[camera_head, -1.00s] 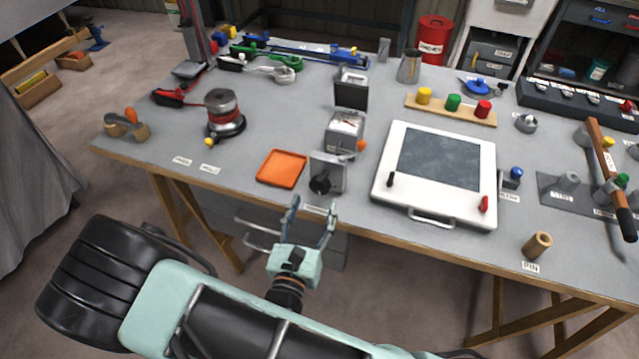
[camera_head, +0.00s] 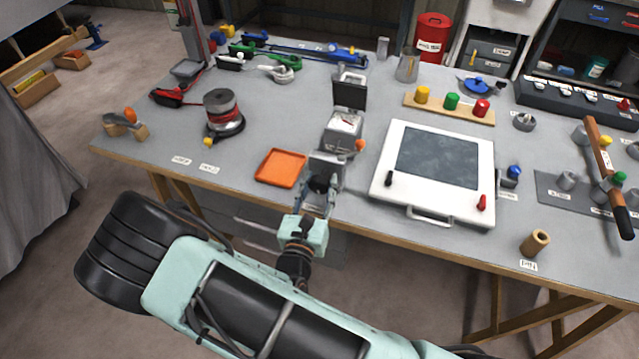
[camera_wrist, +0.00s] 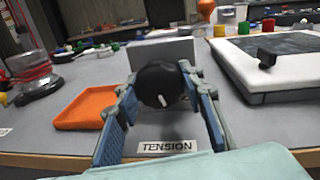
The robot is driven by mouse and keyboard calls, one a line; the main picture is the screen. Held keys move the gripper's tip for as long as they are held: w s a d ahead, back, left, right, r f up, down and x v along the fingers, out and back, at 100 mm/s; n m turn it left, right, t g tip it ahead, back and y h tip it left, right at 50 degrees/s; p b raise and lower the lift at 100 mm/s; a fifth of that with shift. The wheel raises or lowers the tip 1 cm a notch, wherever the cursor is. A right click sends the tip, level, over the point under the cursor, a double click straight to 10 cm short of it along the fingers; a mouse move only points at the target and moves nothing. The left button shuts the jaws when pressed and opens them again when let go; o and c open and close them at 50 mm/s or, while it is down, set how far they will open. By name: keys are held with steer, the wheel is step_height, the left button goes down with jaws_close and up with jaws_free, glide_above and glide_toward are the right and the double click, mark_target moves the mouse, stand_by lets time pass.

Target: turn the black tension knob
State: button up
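The black tension knob (camera_wrist: 160,84) sits on the front of a small grey plate (camera_wrist: 163,50); a white mark shows on its face. A label reading TENSION (camera_wrist: 167,146) lies on the bench in front of it. My gripper (camera_wrist: 158,88) has its two blue-padded fingers spread on either side of the knob. The right fingertip is close to the knob; I cannot tell whether either finger touches it. In the head view my gripper (camera_head: 317,190) reaches the bench's front edge, and its fingers partly hide the knob (camera_head: 318,184).
An orange tray (camera_head: 281,168) lies just left of the knob. A white-framed screen board (camera_head: 480,205) lies to the right.

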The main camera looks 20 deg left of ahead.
steer(key=c, duration=0.4)
steer(key=shift+c, duration=0.2)
steer(key=shift+n+p, duration=0.35)
steer(key=shift+n, duration=0.05)
steer(key=n+p, duration=0.2)
steer(key=n, duration=0.1)
steer(key=shift+r, duration=0.15)
steer(key=n+p, duration=0.2)
steer(key=n, duration=0.2)
steer(key=shift+n+g+p, duration=0.3)
steer(key=shift+g, duration=0.1)
steer(key=shift+n+h+p, duration=0.5)
steer(key=shift+n+p, duration=0.2)
steer(key=shift+n, duration=1.4)
steer(key=o, duration=1.2)
steer(key=shift+c, duration=0.2)
